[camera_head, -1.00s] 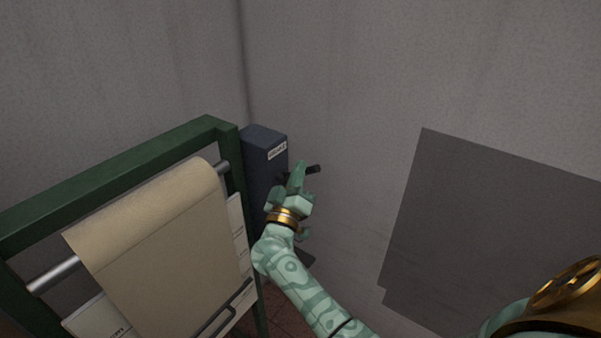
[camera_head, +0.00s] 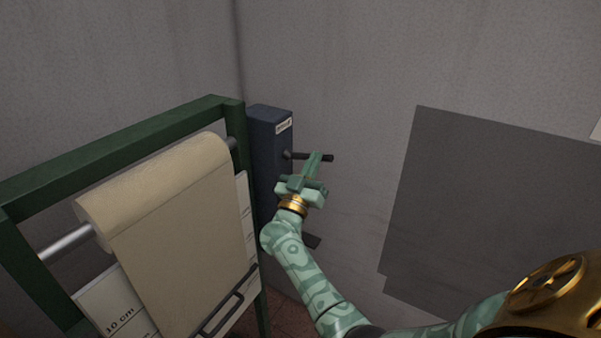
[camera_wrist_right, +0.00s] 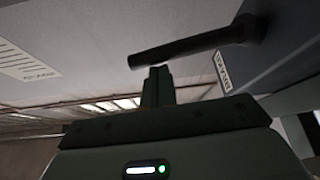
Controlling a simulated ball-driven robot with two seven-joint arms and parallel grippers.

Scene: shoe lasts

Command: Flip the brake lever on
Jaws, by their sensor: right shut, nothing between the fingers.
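The brake lever (camera_head: 322,158) is a dark rod that sticks out to the right from a dark blue-grey box (camera_head: 268,150) with a white label near its top. In the right wrist view the lever (camera_wrist_right: 185,47) runs across the upper middle, from its mount on the box (camera_wrist_right: 275,40) to its free end at left. My right gripper (camera_head: 316,157) is shut and empty, with its fingertips right at the lever. In the right wrist view the fingertips (camera_wrist_right: 159,72) are close by the lever's free end; I cannot tell whether they touch it. My left gripper is not in view.
A green frame (camera_head: 110,145) with a roll of brown paper (camera_head: 175,220) stands left of the box. A printed sheet (camera_head: 110,305) hangs behind the paper. A grey wall (camera_head: 350,60) is behind, with a large dark panel (camera_head: 480,200) at right.

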